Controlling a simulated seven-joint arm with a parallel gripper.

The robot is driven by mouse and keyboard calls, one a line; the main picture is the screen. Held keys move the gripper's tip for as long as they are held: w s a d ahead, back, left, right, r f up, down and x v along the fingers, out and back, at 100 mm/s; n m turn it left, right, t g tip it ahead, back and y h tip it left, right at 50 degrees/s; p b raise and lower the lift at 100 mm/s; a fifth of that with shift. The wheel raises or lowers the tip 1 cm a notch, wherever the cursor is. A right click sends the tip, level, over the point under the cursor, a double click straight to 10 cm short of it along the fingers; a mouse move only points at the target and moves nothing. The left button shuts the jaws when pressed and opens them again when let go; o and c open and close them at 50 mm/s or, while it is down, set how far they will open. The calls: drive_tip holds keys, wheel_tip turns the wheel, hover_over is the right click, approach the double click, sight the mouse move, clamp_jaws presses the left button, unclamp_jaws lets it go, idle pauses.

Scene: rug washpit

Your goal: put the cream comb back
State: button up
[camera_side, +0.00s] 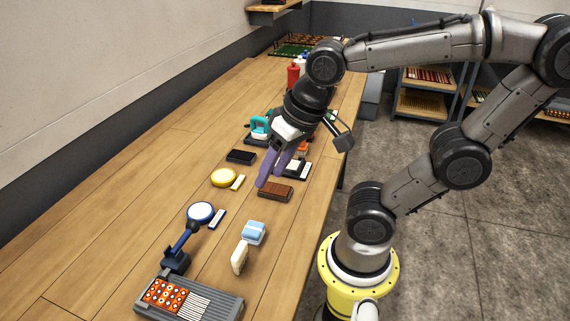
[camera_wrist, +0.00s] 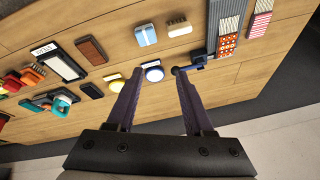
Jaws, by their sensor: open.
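The cream comb (camera_side: 240,257) stands on the wooden table in the side view, beside a light blue brush (camera_side: 254,232) and behind the grey tray. It also shows near the top of the wrist view (camera_wrist: 179,28), with a toothed edge visible. My gripper (camera_side: 271,178) is open and empty above the table, near a brown brush (camera_side: 275,191) in the side view, apart from the comb. Its two purple fingers also show spread in the wrist view (camera_wrist: 158,72). The frames do not make clear which spot is the comb's place.
A grey tray (camera_side: 222,310) holds an orange dotted piece and a white ribbed piece. Near it are a dark blue stand (camera_side: 176,258), a blue-rimmed white disc (camera_side: 200,212) and a yellow disc (camera_side: 223,177). Red and blue bottles stand farther back. The table's left side is clear.

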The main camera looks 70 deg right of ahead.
drive_tip(key=n, duration=0.1)
drive_tip(key=s+n, duration=0.1)
drive_tip(key=s+d+n+t, duration=0.1)
drive_tip(key=n, duration=0.1)
drive_tip(key=shift+r, duration=0.4)
idle(0.9)
